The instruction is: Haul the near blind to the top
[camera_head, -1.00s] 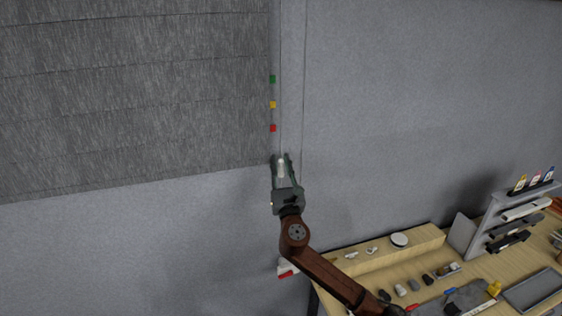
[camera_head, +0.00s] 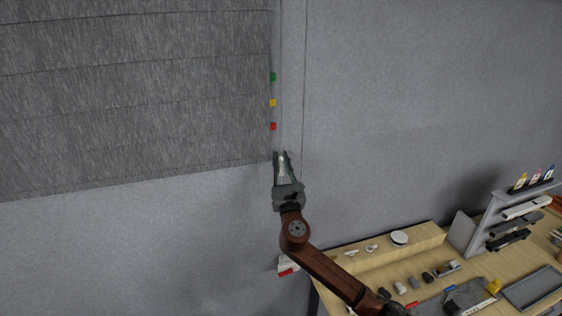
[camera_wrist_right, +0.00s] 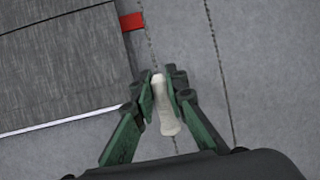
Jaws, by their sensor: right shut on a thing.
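The grey blind (camera_head: 130,100) hangs on the wall at the upper left, its lower edge a little slanted in the head view. Its corner also shows in the right wrist view (camera_wrist_right: 60,65). Thin cords (camera_wrist_right: 212,45) run down beside its right edge. My right gripper (camera_head: 281,160) is at the blind's lower right corner. In the right wrist view its green fingers (camera_wrist_right: 160,92) are shut on a pale cord pull (camera_wrist_right: 166,112), with a cord running up from it. My left gripper is not in view.
Green (camera_head: 273,77), yellow (camera_head: 273,103) and red (camera_head: 273,126) markers line the blind's right edge. A wooden table (camera_head: 415,248) with small parts, a grey tray (camera_head: 535,289) and a rack (camera_head: 500,220) stands at the lower right. The wall right of the cords is bare.

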